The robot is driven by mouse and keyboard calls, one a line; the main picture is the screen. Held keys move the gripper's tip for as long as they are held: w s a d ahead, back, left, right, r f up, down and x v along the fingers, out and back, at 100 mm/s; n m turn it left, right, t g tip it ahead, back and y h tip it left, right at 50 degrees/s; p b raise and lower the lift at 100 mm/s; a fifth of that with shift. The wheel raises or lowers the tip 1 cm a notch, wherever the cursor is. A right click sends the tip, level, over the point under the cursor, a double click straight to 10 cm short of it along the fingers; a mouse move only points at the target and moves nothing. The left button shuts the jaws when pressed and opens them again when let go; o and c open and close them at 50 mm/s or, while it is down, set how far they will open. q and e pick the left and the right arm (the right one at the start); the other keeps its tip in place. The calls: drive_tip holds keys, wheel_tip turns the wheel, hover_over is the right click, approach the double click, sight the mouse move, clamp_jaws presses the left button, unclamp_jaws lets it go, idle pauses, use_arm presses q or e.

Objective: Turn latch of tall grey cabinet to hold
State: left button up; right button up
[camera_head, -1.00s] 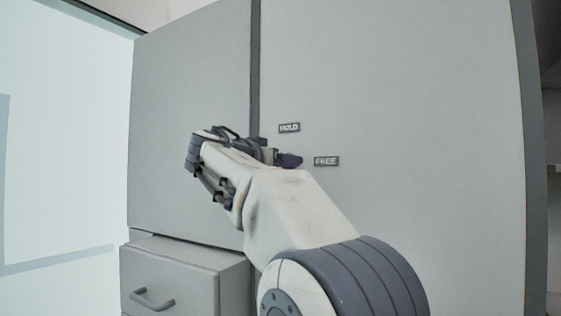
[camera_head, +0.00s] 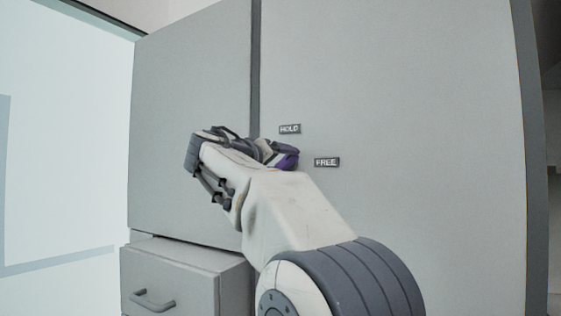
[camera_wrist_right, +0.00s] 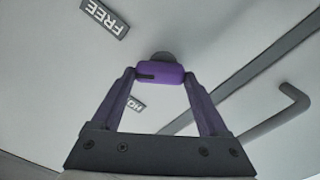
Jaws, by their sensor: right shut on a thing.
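The tall grey cabinet (camera_head: 400,90) fills the middle of the head view. Its HOLD label (camera_head: 289,129) sits above and left of its FREE label (camera_head: 326,162). In the right wrist view, my right gripper (camera_wrist_right: 160,78) is shut on the purple latch (camera_wrist_right: 161,72), which lies crosswise between the fingertips with a grey round mount behind. FREE (camera_wrist_right: 104,17) is up and left of it; HOLD (camera_wrist_right: 135,104) is partly hidden by a finger. Which label the latch points to is unclear. My left gripper is not in view.
A dark vertical seam (camera_head: 255,65) divides the cabinet front. A grey drawer unit with a bar handle (camera_head: 152,300) stands at the lower left. A bright pane is at the far left. A bar handle (camera_wrist_right: 278,115) shows at the right of the wrist view.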

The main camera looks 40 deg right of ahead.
drive_tip(key=n+p, duration=0.1)
drive_tip(key=n, duration=0.4)
drive_tip(key=shift+w+r+n, duration=0.1)
drive_tip(key=shift+n, duration=0.3)
drive_tip(key=n+p, duration=0.1)
drive_tip(key=n, duration=0.3)
drive_tip(key=shift+w+a+n+p, duration=0.1)
drive_tip(key=shift+n+p, duration=0.2)
drive_tip(key=shift+p, duration=0.1)
drive_tip(key=shift+n, duration=0.3)
drive_tip(key=o, duration=1.2)
drive_tip(key=shift+o, duration=0.2)
drive_tip(key=v, duration=1)
drive_tip(key=shift+a, duration=0.25)
